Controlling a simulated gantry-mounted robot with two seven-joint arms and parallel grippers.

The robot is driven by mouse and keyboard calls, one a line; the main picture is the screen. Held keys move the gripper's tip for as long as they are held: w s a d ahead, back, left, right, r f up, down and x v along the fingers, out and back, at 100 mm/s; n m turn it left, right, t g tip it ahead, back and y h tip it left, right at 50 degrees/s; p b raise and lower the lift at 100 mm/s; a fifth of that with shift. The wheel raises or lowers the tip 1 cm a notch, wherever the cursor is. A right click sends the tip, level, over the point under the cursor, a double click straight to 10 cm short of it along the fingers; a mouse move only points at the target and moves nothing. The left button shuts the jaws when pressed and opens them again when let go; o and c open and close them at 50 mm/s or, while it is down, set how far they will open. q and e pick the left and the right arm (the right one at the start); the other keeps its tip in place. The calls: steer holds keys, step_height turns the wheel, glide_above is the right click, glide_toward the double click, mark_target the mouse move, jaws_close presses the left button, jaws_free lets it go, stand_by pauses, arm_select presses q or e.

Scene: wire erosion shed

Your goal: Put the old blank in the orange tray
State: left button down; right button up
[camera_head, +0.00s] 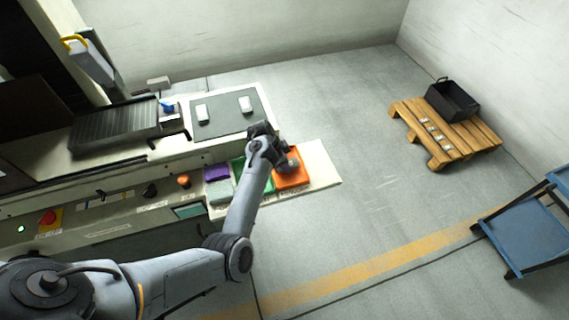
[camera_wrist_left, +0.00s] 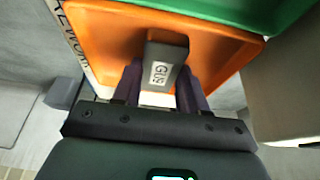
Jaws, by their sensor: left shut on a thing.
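My left gripper (camera_head: 284,162) reaches over the orange tray (camera_head: 291,181) at the right end of the bench shelf. In the left wrist view its fingers (camera_wrist_left: 160,88) are shut on a grey rectangular blank (camera_wrist_left: 168,47) with a white label on its near face. In the head view the gripper partly hides tray and blank. My right gripper is not in view.
A green tray (camera_head: 239,168) and a purple tray (camera_head: 216,173) stand left of the orange one. A pallet (camera_head: 440,160) with a black crate (camera_head: 453,101) and a blue chair (camera_head: 530,238) stand to the right.

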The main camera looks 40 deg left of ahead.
arm_select(q)
steer(key=shift+f, duration=0.15)
steer(key=shift+f, duration=0.15)
steer(key=c, duration=0.6)
jaws_free()
steer(key=shift+f, duration=0.1)
